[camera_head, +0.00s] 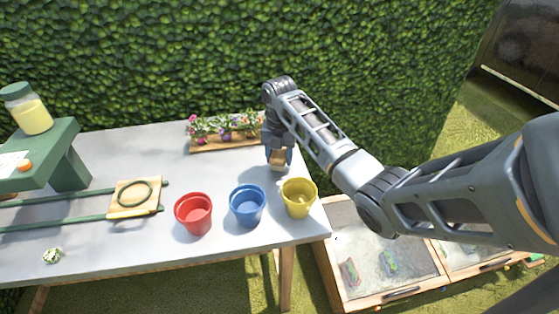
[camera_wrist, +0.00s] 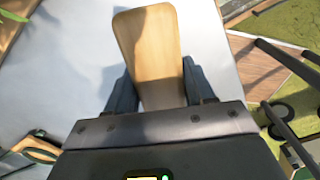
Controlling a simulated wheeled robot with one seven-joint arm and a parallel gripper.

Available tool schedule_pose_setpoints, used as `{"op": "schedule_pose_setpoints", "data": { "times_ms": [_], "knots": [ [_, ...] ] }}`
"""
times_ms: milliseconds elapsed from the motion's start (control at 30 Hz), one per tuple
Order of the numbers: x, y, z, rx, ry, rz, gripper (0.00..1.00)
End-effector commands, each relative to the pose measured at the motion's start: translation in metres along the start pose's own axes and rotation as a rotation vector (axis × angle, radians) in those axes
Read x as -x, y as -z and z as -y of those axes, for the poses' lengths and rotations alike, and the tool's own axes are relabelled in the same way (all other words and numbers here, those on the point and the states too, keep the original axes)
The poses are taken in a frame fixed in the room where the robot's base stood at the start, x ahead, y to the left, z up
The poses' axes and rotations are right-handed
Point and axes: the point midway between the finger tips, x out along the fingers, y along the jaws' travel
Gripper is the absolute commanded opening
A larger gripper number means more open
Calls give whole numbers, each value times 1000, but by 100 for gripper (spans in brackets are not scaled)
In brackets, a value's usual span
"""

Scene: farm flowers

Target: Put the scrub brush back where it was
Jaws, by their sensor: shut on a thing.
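The scrub brush (camera_wrist: 148,45) shows as a pale wooden block in the wrist view; its bristles cannot be made out. My gripper (camera_wrist: 160,75) is shut on it, with one dark finger on each side. In the head view my gripper (camera_head: 279,156) points down over the right back part of the grey table (camera_head: 140,150), behind the yellow pot. The brush shows there as a small tan patch (camera_head: 278,160) below the fingers. I cannot tell whether it touches the tabletop.
A flower planter (camera_head: 210,146) stands just left of my gripper. Red (camera_head: 193,214), blue (camera_head: 247,206) and yellow (camera_head: 298,198) pots line the front. A wooden board (camera_head: 133,203) and green stand (camera_head: 50,150) are left. The table's right edge is close; a hedge (camera_head: 180,60) is behind.

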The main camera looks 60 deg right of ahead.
Motion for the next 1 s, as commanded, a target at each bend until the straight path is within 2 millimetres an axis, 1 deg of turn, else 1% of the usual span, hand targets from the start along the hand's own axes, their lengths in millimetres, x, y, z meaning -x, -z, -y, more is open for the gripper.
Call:
{"op": "schedule_pose_setpoints", "data": {
  "times_ms": [100,200,567,600,833,867,1000],
  "knots": [
    [-16,0,1,0,2,-1,15],
    [-22,0,1,1,1,1,15],
    [-26,0,1,1,0,1,15],
    [-26,0,1,1,0,1,55],
    [-25,0,1,1,0,0,77],
    [-25,0,1,1,0,1,78],
    [-25,0,1,1,0,1,78]
  ]
}}
